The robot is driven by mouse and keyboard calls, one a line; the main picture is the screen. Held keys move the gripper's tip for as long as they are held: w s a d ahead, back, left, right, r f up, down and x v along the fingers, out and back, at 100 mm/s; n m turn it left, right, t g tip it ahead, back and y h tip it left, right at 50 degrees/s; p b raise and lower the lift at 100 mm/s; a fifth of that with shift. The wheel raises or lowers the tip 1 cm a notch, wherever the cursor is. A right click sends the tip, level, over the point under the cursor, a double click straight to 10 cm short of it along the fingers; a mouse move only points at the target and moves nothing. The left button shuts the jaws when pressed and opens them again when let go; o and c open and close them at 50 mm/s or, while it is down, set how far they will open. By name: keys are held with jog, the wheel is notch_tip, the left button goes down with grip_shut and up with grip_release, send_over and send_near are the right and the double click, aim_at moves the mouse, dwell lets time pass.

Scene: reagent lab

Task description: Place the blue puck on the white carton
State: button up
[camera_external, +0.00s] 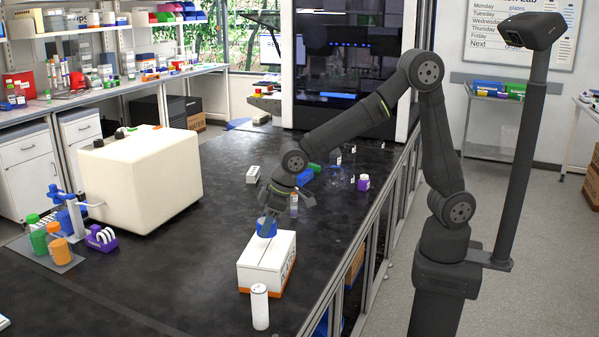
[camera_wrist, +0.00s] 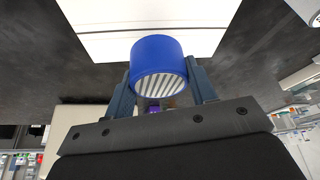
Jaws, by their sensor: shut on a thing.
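The blue puck (camera_external: 266,228) is a short blue cylinder between the fingers of my gripper (camera_external: 270,215). In the wrist view the puck (camera_wrist: 158,66) shows a striped end, and my gripper (camera_wrist: 160,85) is shut on its sides. The white carton (camera_external: 267,263) is a closed box on the black bench, with dark lettering on its right side and an orange lower edge. The puck is at the carton's top, toward its far edge; whether they touch I cannot tell. The carton's top (camera_wrist: 150,15) shows behind the puck in the wrist view.
A white cylinder (camera_external: 260,307) stands just in front of the carton. A large cream box (camera_external: 140,180), a purple rack (camera_external: 101,238) and orange and green bottles stand left. A clear bottle (camera_external: 294,204) and a purple-labelled bottle (camera_external: 363,183) stand behind. The bench left of the carton is clear.

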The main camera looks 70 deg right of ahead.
jog(key=shift+f, duration=2)
jog(key=shift+f, duration=0.1)
jog(key=o, duration=1)
jog(key=v, duration=1.2)
jog(key=shift+w, duration=0.1)
